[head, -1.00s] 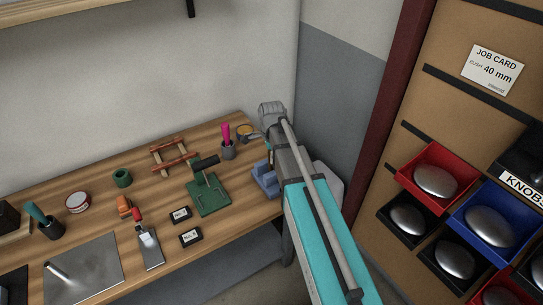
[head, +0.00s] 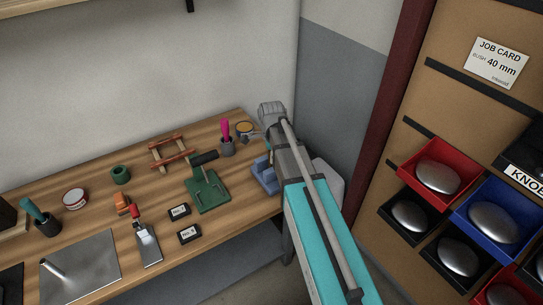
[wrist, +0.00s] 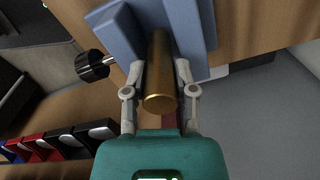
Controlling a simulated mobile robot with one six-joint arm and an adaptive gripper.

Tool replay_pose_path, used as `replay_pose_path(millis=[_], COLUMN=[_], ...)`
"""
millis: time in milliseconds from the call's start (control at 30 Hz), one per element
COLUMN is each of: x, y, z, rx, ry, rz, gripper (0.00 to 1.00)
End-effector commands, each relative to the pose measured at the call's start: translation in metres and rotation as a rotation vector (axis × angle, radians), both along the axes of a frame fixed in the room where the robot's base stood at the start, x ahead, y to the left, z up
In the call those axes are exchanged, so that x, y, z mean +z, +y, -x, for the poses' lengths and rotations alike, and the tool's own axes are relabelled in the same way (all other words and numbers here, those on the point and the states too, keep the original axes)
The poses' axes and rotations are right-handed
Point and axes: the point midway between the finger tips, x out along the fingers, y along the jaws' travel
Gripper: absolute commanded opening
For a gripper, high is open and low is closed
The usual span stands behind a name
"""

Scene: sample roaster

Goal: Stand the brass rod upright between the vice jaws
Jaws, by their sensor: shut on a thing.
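The brass rod (wrist: 160,88) is in the middle of the wrist view, with its round end toward the camera. My gripper (wrist: 160,68) is shut on it, one finger on each side. The blue vice (wrist: 120,35) shows beyond the fingers, and the rod's far part lies between its two jaws. I cannot tell whether the rod touches the jaws or how deep it sits. In the head view the vice (head: 264,176) stands at the bench's right end, partly behind my arm, which hides the gripper and the rod.
A green tool with a black handle (head: 208,190) stands left of the vice. A dark cup with a pink-handled tool (head: 227,147) is behind it. The vice's black knob (wrist: 92,66) sticks out at the side. A rack of coloured bins (head: 437,178) is at the right.

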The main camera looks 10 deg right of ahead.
Motion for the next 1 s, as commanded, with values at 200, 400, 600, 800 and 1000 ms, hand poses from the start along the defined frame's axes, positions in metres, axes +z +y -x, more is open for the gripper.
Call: replay_pose_path(millis=[200,400,600,800,1000], x=[-0.005,-0.010,-0.014,-0.013,-0.013], y=[0.000,0.000,0.000,0.000,0.000], z=[0.000,0.000,0.000,0.000,0.000], rx=[0.000,0.000,0.000,0.000,0.000], ry=[0.000,0.000,0.000,0.000,0.000], rz=[0.000,0.000,0.000,0.000,0.000], gripper=[0.00,0.00,0.00,0.69,0.76])
